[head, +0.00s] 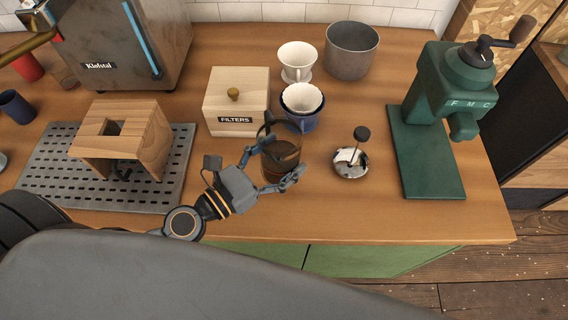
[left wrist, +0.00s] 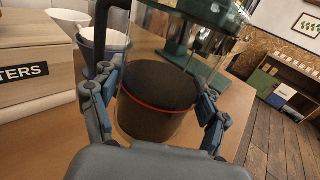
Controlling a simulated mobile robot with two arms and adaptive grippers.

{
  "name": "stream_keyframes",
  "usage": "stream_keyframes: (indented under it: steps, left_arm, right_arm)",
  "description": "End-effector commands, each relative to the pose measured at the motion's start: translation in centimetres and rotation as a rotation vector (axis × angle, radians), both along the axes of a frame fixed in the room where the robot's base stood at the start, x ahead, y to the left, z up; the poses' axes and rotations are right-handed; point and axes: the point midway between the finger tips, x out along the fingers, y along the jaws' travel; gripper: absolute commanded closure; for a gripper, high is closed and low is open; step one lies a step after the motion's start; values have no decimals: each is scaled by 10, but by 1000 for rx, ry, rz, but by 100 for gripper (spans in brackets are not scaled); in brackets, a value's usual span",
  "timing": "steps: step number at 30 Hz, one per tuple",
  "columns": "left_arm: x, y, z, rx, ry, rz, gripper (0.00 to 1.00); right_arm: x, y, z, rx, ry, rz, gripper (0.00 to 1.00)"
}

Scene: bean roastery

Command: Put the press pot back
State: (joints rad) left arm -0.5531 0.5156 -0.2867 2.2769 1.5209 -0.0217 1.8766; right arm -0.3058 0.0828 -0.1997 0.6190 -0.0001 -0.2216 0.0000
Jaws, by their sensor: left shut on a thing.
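The press pot (head: 282,161) is a glass cylinder with dark brown contents, over the wooden counter (head: 350,210) near its front edge. My left gripper (head: 278,166) is shut around its body. In the left wrist view the press pot (left wrist: 158,100) stands between the two fingers (left wrist: 158,105), with its black handle at the upper left. I cannot tell whether its base touches the counter. A chrome lid with a plunger rod and black knob (head: 351,162) sits on the counter just right of the pot. My right gripper is not in view.
A wooden FILTERS box (head: 237,100) and white drippers (head: 297,62), one on a blue cup (head: 302,124), stand behind the pot. A green grinder (head: 430,110) is at right. A wooden stand (head: 124,140) on a drip tray (head: 60,150) is at left. A steel pot (head: 351,50) stands behind.

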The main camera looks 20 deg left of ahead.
Motion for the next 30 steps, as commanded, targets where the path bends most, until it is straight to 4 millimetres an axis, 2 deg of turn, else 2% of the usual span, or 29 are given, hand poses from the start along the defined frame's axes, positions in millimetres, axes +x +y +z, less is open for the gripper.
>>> stream_keyframes:
  steps: [8, 10, 16, 29, 30]
  left_arm:
    - [13, -1, -15, -1, -4, 0, 86]
    - [18, -2, -22, -3, -4, 0, 86]
    - [16, -2, -49, -2, -3, 0, 86]
    - [16, -1, -51, -2, -3, 0, 86]
    - [15, -2, -52, 0, 1, -1, 19]
  right_arm:
    - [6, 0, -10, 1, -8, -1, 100]
    - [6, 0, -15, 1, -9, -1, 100]
    - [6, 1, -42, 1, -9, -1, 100]
    - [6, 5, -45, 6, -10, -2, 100]
    - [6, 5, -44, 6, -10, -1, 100]
